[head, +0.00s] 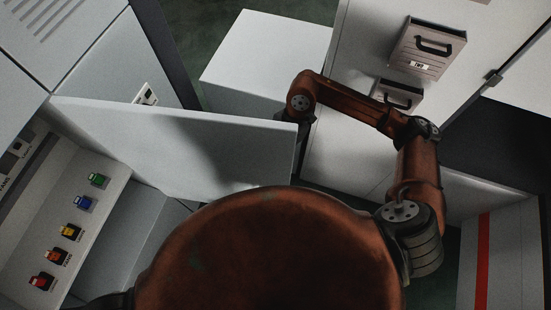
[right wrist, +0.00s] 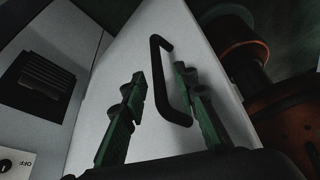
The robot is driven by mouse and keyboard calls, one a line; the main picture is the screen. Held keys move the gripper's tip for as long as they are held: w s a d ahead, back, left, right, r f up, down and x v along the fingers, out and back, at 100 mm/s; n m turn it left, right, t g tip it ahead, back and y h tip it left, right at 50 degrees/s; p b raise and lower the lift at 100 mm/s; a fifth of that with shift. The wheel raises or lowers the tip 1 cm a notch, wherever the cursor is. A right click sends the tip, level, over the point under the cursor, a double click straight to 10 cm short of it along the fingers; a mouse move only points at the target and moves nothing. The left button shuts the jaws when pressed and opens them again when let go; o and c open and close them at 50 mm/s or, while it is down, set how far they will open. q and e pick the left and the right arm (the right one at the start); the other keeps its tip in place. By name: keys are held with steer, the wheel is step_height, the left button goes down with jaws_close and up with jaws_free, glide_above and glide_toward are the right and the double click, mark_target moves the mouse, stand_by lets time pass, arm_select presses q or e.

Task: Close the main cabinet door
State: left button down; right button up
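The main cabinet door (head: 180,145) is a pale grey panel standing open, swung out from the cabinet (head: 75,40) on the left of the head view. In the right wrist view its outer face (right wrist: 125,50) carries a black bar handle (right wrist: 157,60). My right gripper (right wrist: 159,80) has its two green fingers apart, one on each side of the handle. I cannot tell whether either finger touches it. In the head view the fingers are hidden behind the door's free edge. My left gripper is not in view.
Inside the cabinet is a panel with green (head: 98,180), blue (head: 84,202), yellow and red buttons. A white box (head: 265,50) stands behind the door. A unit with handled drawers (head: 427,48) stands at the right, and a red-striped panel (head: 483,260) at lower right.

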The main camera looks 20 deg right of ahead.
steer(key=shift+s+a+f, duration=0.1)
steer(key=shift+a+f, duration=0.1)
steer(key=shift+f, duration=0.3)
jaws_close()
stand_by(0.4)
